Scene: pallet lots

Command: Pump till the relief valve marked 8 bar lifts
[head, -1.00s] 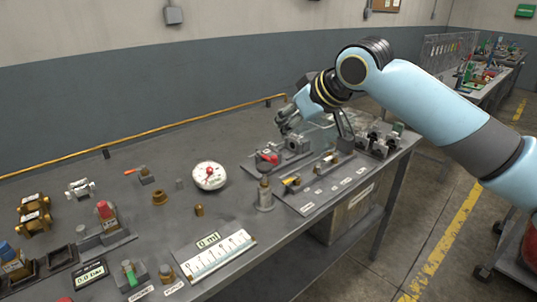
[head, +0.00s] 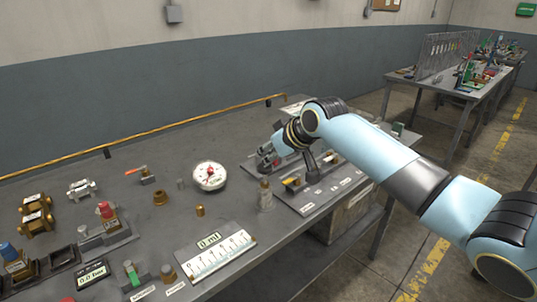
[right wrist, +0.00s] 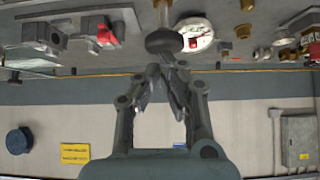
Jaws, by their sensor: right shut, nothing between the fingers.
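My right gripper (right wrist: 167,64) is shut and empty. In the right wrist view its fingertips are close to a round dark knob (right wrist: 164,41) on a brass rod; I cannot tell whether they touch. In the head view a grey upright cylinder (head: 265,198) stands below my right wrist, which hides much of the gripper. A round white gauge (head: 210,175) with a red mark stands to its left; it also shows in the right wrist view (right wrist: 196,30). A display (head: 93,274) lies at the lower left. No 8 bar marking is readable. My left gripper is not in view.
A ruled scale plate (head: 216,252) lies at the front. Labelled plates with parts fill the right.

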